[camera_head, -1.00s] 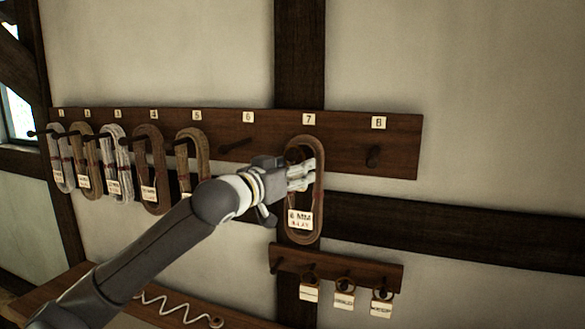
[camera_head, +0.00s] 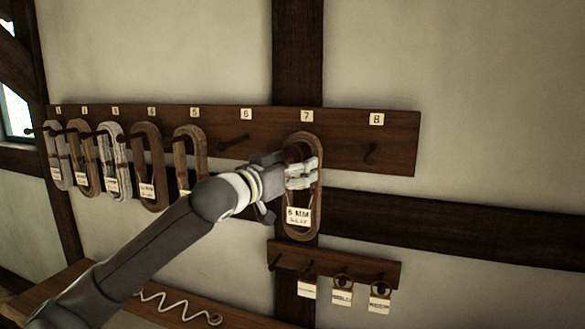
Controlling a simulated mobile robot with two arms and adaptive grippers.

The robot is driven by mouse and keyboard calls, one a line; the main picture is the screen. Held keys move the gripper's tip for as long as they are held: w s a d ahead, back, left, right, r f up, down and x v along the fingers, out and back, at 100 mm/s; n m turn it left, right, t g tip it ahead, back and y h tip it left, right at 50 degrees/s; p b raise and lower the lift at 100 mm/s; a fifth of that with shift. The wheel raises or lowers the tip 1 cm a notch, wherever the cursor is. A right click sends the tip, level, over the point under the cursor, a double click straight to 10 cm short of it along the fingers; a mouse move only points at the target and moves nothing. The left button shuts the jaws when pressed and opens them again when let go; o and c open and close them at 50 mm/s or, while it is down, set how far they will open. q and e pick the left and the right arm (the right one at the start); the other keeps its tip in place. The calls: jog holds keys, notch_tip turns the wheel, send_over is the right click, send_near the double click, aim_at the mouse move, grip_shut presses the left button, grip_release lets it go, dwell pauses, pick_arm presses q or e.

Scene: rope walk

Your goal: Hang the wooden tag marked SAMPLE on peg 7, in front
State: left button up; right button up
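Three small tags hang on the short lower rack (camera_head: 290,258): a left tag (camera_head: 308,290), a middle tag (camera_head: 342,297) and a right tag (camera_head: 380,303). Their lettering is too small to read, so I cannot tell which says SAMPLE. Peg 7 is under the number 7 plate (camera_head: 307,116); the peg is hidden behind my gripper and a brown rope coil (camera_head: 303,230) with a "6 MM" label that hangs there. My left gripper (camera_head: 303,173) is at the coil's upper part, its fingers across it; whether they grip it is unclear. My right gripper is out of view.
The long upper board (camera_head: 400,150) carries several rope coils on pegs 1 to 5 at the left. Peg 6 (camera_head: 233,143) and peg 8 (camera_head: 371,153) are bare. A wooden bench (camera_head: 75,280) with a white wavy cord (camera_head: 175,303) is below.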

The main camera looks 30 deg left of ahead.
pick_arm(q)
jog(key=s, duration=1.2)
jog(key=shift+a, duration=0.2)
dwell(0.7)
